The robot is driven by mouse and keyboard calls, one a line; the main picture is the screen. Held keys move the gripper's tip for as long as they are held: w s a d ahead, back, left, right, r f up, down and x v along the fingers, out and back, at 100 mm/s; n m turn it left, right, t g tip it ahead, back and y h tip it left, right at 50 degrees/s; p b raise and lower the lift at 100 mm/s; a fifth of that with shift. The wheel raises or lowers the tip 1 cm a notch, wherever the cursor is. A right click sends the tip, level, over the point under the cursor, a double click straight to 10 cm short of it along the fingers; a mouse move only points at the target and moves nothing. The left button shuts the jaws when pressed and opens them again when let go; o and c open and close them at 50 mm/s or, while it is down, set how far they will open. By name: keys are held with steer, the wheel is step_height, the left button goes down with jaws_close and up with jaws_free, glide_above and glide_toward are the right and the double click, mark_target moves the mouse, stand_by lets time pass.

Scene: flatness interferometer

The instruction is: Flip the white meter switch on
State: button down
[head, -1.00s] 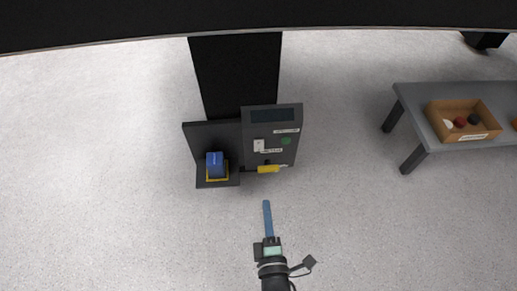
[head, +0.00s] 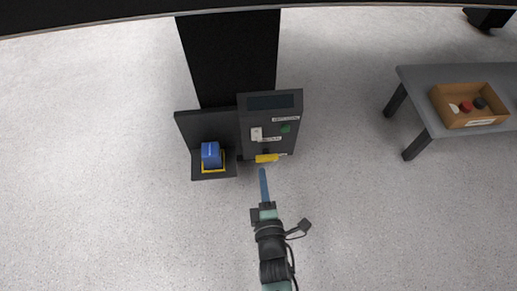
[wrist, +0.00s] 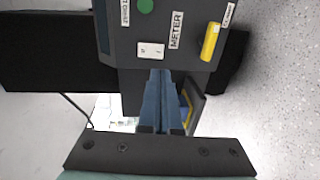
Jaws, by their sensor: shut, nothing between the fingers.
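The white meter switch (head: 256,134) is a small pale rocker on the front of a dark instrument panel (head: 270,117). In the wrist view the switch (wrist: 151,50) sits beside a label reading METER (wrist: 176,30). My gripper (head: 263,172) has long blue fingers pressed together, with nothing between them. In the head view the fingertips are just below the panel's lower edge, near the yellow handle. In the wrist view my gripper (wrist: 156,76) points at the panel, with its tips just below the switch. I cannot tell whether they touch the panel.
A yellow handle (head: 267,158) sticks out at the panel's lower edge. A green button (head: 285,128) is right of the switch. A blue block (head: 211,154) sits in a yellow frame on a dark stand at left. A grey bench (head: 424,118) holds a cardboard box (head: 466,122).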

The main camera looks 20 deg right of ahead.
mark_target(257, 139)
steer(key=b+x, duration=0.4)
steer(key=x, duration=0.6)
steer(key=shift+w+f, duration=0.1)
